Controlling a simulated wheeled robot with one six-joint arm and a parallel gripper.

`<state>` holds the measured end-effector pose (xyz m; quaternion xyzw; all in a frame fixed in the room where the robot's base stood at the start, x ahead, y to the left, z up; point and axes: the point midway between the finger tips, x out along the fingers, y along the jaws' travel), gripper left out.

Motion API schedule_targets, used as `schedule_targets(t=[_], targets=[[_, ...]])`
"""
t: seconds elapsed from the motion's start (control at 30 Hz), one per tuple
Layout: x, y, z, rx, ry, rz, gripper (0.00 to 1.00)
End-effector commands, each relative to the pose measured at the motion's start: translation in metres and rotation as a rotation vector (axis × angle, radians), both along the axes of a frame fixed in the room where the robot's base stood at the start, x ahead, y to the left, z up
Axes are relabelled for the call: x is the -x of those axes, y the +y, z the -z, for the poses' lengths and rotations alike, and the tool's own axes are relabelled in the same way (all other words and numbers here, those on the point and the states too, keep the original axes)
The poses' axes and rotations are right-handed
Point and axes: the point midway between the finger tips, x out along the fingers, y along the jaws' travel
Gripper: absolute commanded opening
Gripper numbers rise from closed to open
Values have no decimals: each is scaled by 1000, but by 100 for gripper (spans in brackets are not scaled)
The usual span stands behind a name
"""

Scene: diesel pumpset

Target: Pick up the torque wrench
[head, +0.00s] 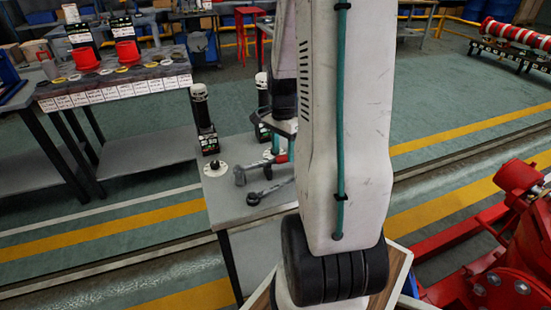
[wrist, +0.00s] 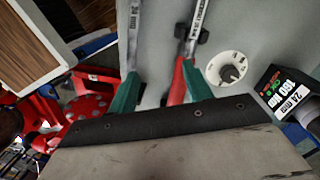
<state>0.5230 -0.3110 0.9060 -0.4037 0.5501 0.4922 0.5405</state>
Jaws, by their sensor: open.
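Two long wrench-like tools lie on the grey bench (head: 226,212). One has a light metal head (head: 240,176) and a red handle (wrist: 176,86). The other, nearer in the head view, has a dark round head (head: 254,198); its printed shaft (wrist: 136,35) shows in the wrist view, its handle end hidden. I cannot tell for sure which is the torque wrench. My gripper (wrist: 160,74) is open, its green fingers low over the bench. The red handle lies between them, nearer the right finger; I see no grip on it. My arm hides much in the head view.
A white disc with a dark knob (wrist: 229,71) and a black stand labelled 24 mm 150 Nm (wrist: 287,92) are close on the right in the wrist view. Red machinery (head: 500,265) stands at right. A parts bench (head: 120,85) is at back left.

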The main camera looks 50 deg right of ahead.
Motion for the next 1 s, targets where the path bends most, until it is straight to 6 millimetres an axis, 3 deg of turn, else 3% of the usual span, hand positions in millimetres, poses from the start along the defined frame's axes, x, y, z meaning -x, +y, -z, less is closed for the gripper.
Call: schedule_targets(t=[0.13,0.3,0.57,0.83,1.0], targets=[[-20,-19,1,73,-50,209,50],[-26,-25,2,102,-75,340,50],[-26,-24,28,101,-71,357,50],[-22,-23,66,100,-70,354,50],[-23,-23,78,102,-73,354,50]])
